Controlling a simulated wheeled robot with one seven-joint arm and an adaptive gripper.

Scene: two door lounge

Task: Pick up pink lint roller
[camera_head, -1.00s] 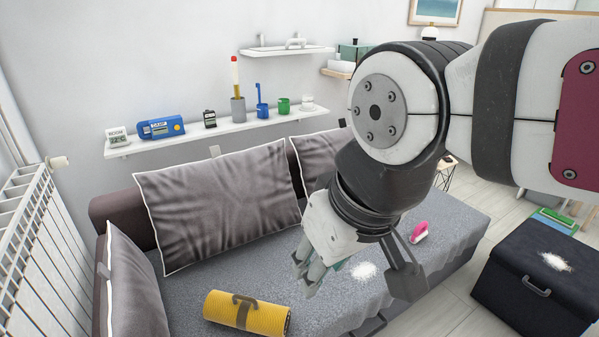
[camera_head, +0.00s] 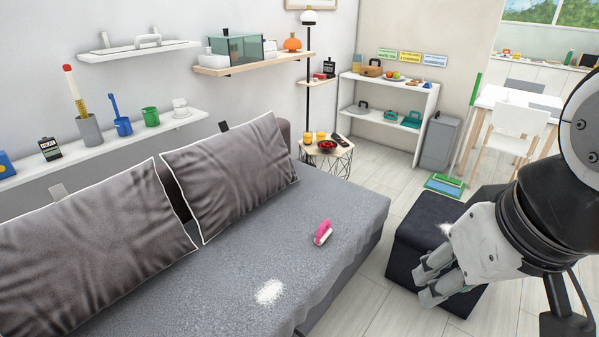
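The pink lint roller (camera_head: 322,231) stands on the grey sofa seat (camera_head: 345,215), toward its right end. It is small, with a pink upper part and a pale underside. My gripper (camera_head: 432,284) is at the lower right, in front of the dark ottoman in the picture and well to the right of the roller. Nothing shows between its fingers. The fingers are seen at an angle, and I cannot tell how far apart they are.
A white powder patch (camera_head: 270,291) lies on the seat, left of the roller. Two grey cushions (camera_head: 232,172) lean at the back. A dark ottoman (camera_head: 408,236) stands right of the sofa, with pale floor between. A small side table (camera_head: 340,150) stands behind the sofa's end.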

